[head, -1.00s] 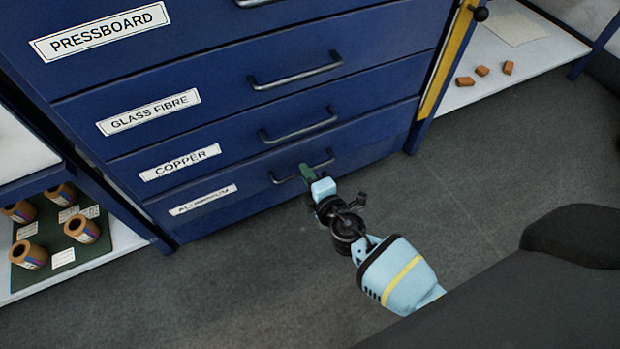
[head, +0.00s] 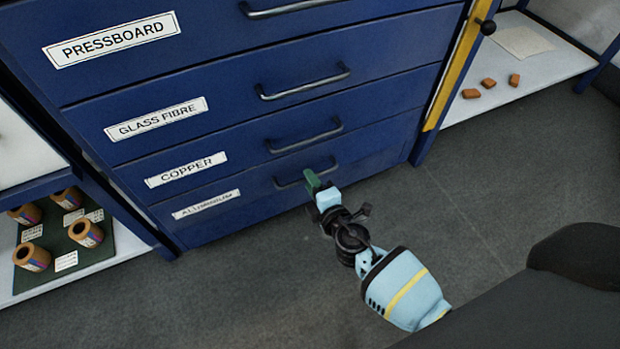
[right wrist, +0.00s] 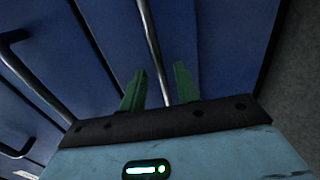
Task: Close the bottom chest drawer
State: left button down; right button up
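The chest's bottom drawer (head: 255,205), with a partly legible aluminium label (head: 206,204), looks about flush with the drawers above; a small gap cannot be ruled out. Its dark bar handle (head: 290,183) is at my right gripper (head: 316,179). In the right wrist view, the two green fingers of this gripper (right wrist: 160,76) stand apart, and the handle bar (right wrist: 152,45) runs between them in the picture. I cannot tell whether the fingers touch the bar. My left gripper is not in view.
Copper (head: 186,169), glass fibre (head: 156,120) and pressboard (head: 112,40) drawers above look shut. A left shelf has several brown rolls (head: 86,233) on a green mat (head: 110,252). A right shelf (head: 556,62) holds orange-brown pieces (head: 488,83). The grey floor (head: 220,295) before the chest is clear.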

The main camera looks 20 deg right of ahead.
jog(key=p+v, duration=0.1)
jog(key=v, duration=0.5)
jog(key=shift+s+r, duration=0.1)
jog(key=shift+r, duration=0.05)
dwell(0.3)
